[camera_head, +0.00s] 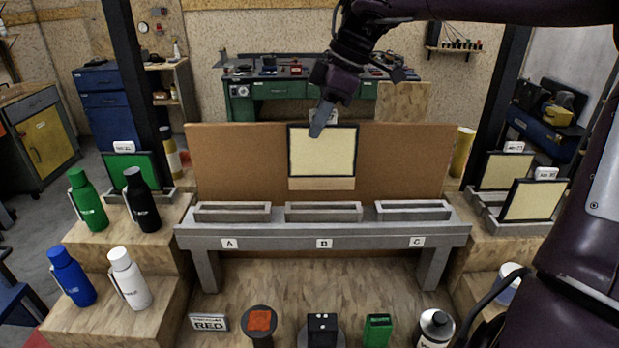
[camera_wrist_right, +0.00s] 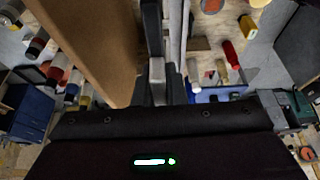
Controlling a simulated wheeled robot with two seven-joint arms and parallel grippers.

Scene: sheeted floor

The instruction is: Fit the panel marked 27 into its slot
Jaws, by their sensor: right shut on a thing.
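My right gripper (camera_head: 319,119) is shut on the top edge of a cream panel with a black frame (camera_head: 322,155). The panel hangs upright in front of the brown backboard, above the middle slot B (camera_head: 323,212), and appears apart from it. Its tag is mostly hidden by the gripper, so its number cannot be read. In the right wrist view the fingers (camera_wrist_right: 157,75) close on a thin edge. Slot A (camera_head: 232,212) and slot C (camera_head: 413,210) look empty. My left gripper is not in view.
The brown backboard (camera_head: 240,165) stands behind the grey bench (camera_head: 270,237). A green panel (camera_head: 130,173) stands at left; two cream panels (camera_head: 506,171) (camera_head: 531,201) stand at right, their tags unreadable. Bottles stand on the left steps, including a black one (camera_head: 141,200). Several small items line the front.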

